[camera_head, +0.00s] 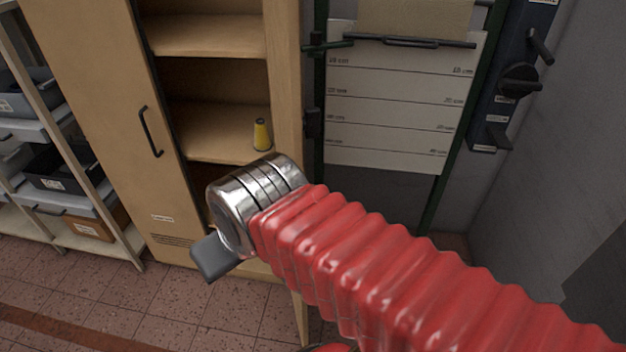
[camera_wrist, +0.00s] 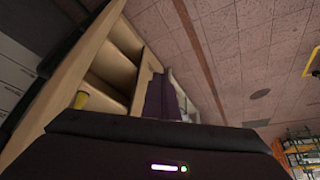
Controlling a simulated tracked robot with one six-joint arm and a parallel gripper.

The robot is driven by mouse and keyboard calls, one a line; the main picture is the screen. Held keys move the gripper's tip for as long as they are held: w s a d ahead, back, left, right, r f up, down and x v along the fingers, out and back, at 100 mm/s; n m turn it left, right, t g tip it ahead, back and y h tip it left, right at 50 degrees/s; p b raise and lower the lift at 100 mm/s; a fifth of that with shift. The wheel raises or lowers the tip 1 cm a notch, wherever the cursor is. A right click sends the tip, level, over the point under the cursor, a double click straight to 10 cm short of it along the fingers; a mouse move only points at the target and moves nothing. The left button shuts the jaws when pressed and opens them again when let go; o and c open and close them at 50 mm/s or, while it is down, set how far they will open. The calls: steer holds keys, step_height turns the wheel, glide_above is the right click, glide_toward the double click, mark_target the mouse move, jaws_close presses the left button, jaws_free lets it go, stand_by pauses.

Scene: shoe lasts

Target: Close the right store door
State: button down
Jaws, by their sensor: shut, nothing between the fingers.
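The store is a tan wooden cabinet whose right half stands open, showing its shelves (camera_head: 215,132). The right store door (camera_head: 301,318) appears to be the pale upright panel swung out towards me, seen nearly edge-on and partly hidden by my arm. The left door (camera_head: 112,110) is shut and has a black bar handle (camera_head: 150,131). My gripper (camera_head: 212,258) is in front of the cabinet's lower part, its dark finger pointing down-left. In the wrist view my gripper (camera_wrist: 160,90) is shut and empty. I cannot tell whether it touches the door.
A rack with grey bins (camera_head: 28,98) stands left. A white marked board (camera_head: 398,105) and dark control panel (camera_head: 515,85) are right. The tiled floor (camera_head: 90,300) is clear front left.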

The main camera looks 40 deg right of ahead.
steer(key=s+d+r+n+g+y, duration=0.1)
steer(key=s+d+g, duration=0.15)
steer(key=d, duration=0.55)
steer(key=s+d+n+g+y, duration=0.15)
steer(key=d+g, duration=0.25)
steer(key=d, duration=0.4)
steer(key=w+d+r+m+t, duration=0.2)
steer(key=d+m+t, duration=0.1)
steer(key=d+t, duration=0.1)
steer(key=w+d+r+m+t, duration=0.2)
steer(key=d+m+t, duration=0.2)
steer(key=d, duration=0.1)
steer(key=shift+w+d+r, duration=0.3)
steer(key=shift+d+r, duration=0.1)
steer(key=x, duration=1)
steer(key=shift+s+a+f, duration=0.1)
